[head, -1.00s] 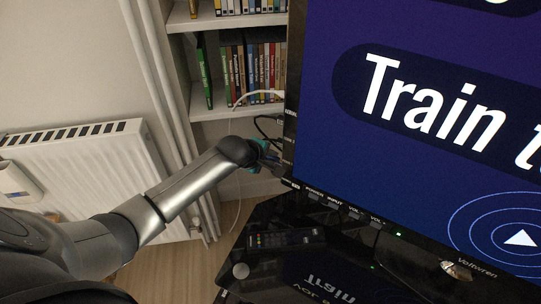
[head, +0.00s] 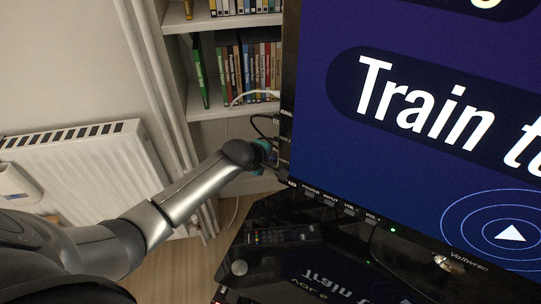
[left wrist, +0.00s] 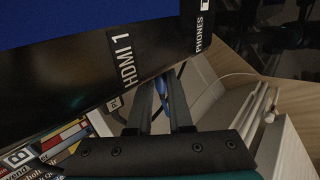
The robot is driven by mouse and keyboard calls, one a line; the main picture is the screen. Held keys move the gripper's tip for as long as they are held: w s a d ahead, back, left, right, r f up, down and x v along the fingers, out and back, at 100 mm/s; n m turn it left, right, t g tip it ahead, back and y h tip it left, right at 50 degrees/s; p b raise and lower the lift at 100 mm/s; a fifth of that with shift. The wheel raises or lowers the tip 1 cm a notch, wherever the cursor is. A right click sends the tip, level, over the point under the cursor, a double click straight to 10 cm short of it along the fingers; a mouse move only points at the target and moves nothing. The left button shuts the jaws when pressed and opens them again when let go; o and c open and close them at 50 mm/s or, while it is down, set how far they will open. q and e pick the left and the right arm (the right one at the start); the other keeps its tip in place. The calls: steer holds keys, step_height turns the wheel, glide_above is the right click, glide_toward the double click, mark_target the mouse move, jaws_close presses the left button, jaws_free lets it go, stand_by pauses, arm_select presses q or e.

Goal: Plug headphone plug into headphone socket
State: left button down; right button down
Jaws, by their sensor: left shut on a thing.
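In the head view my left gripper (head: 270,155) is at the television's left edge, its fingers mostly hidden there. In the left wrist view its two dark fingers (left wrist: 163,98) are close together on a small blue piece (left wrist: 163,86), which appears to be the headphone plug; its tip is hidden. The fingers point towards the side of the television (left wrist: 70,80), between the HDMI 1 label (left wrist: 128,66) and the PHONES label (left wrist: 203,33). The socket opening itself cannot be made out, nor whether the plug touches it. My right gripper is not in view.
The television screen (head: 420,120) fills the right. Dark cables (head: 262,126) and a white cable (head: 250,94) hang behind its left edge, in front of shelves with books (head: 250,70). A remote (head: 282,236) lies on the black stand (head: 265,212). A radiator (head: 85,175) stands left.

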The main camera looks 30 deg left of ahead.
arm_select(q)
steer(key=shift+d+p, duration=0.35)
steer(key=shift+d, duration=0.2)
steer(key=shift+s+d, duration=0.1)
steer(key=shift+d, duration=0.15)
steer(key=shift+d, duration=0.1)
steer(key=c, duration=0.8)
jaws_free()
steer(key=shift+d, duration=0.1)
steer(key=shift+o, duration=0.2)
steer(key=shift+s+p, duration=0.1)
steer(key=shift+p, duration=0.2)
steer(key=p+v, duration=0.8)
steer(key=v, duration=0.7)
steer(key=shift+a, duration=0.35)
